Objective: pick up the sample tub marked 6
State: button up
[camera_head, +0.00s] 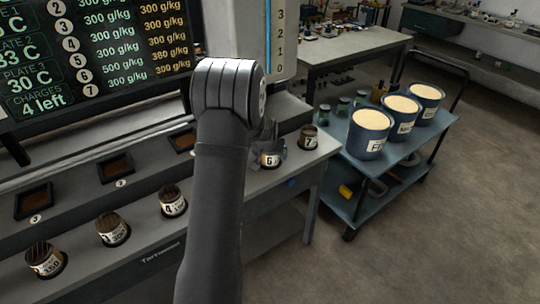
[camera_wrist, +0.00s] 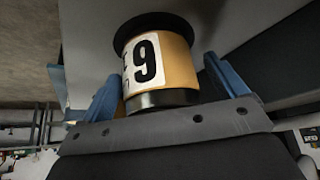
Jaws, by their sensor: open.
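The tub marked 6 (camera_head: 270,159) stands upright on the grey bench, partly behind my arm in the head view. In the wrist view, which looks upside down, the tub (camera_wrist: 172,62) has an orange body, a dark rim and a white label whose digit reads like a 9. My gripper (camera_wrist: 162,75) is open, with one blue finger on each side of the tub. I cannot tell whether either finger touches it. In the head view, my gripper is mostly hidden behind my arm.
The tub marked 7 (camera_head: 308,137) stands just right of tub 6. Tub 4 (camera_head: 172,201) and other tubs stand to the left along the bench. A blue cart (camera_head: 350,207) with cream-filled buckets is at right. A display screen (camera_head: 100,45) stands behind the bench.

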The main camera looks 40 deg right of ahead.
jog(key=c, duration=1.3)
jog(key=shift+r, duration=0.1)
